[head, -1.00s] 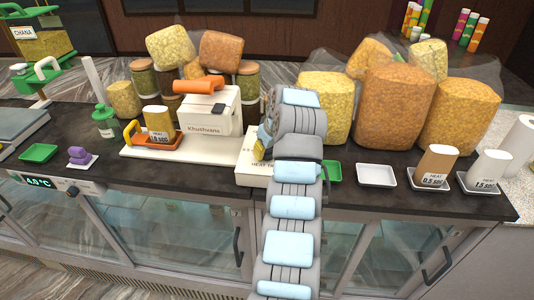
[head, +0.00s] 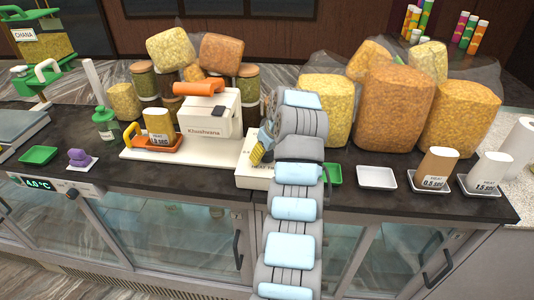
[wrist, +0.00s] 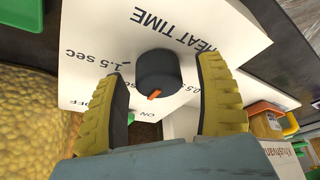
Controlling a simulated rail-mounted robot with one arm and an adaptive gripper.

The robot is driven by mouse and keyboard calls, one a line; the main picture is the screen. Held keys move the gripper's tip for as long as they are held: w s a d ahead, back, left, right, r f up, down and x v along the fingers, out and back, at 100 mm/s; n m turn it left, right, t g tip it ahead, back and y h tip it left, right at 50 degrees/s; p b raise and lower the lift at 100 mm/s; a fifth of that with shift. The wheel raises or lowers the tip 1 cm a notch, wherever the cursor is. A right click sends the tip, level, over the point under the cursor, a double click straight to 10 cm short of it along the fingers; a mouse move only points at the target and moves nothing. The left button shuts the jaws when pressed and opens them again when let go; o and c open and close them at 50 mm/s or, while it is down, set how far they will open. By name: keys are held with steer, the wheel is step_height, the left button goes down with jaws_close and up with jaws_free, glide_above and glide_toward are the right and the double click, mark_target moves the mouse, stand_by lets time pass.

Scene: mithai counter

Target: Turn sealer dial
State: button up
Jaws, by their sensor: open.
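The sealer (head: 208,118) is a white machine with an orange handle on the counter. The white HEAT TIME box (head: 254,173) stands to its right. In the wrist view, the dial (wrist: 157,76) is a dark grey knob with an orange pointer mark on the HEAT TIME panel (wrist: 200,25). The pointer faces the lower edge of the picture. A 1.5 sec label is left of the knob, with OFF and ON lettering below. My gripper (wrist: 160,72) is open, its yellow fingers on either side of the knob with visible gaps. In the head view my arm partly hides the box.
An orange tray (head: 164,145) holds a yellow pouch on the sealer's base. Small trays with pouches (head: 436,168) sit at the right. Large snack bags (head: 398,108) stand behind. A big bag (wrist: 30,90) fills the wrist view's left side.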

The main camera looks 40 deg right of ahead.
steer(key=v, duration=0.7)
steer(key=shift+r, duration=0.15)
steer(key=shift+v, duration=2.3)
steer(key=shift+s, duration=0.1)
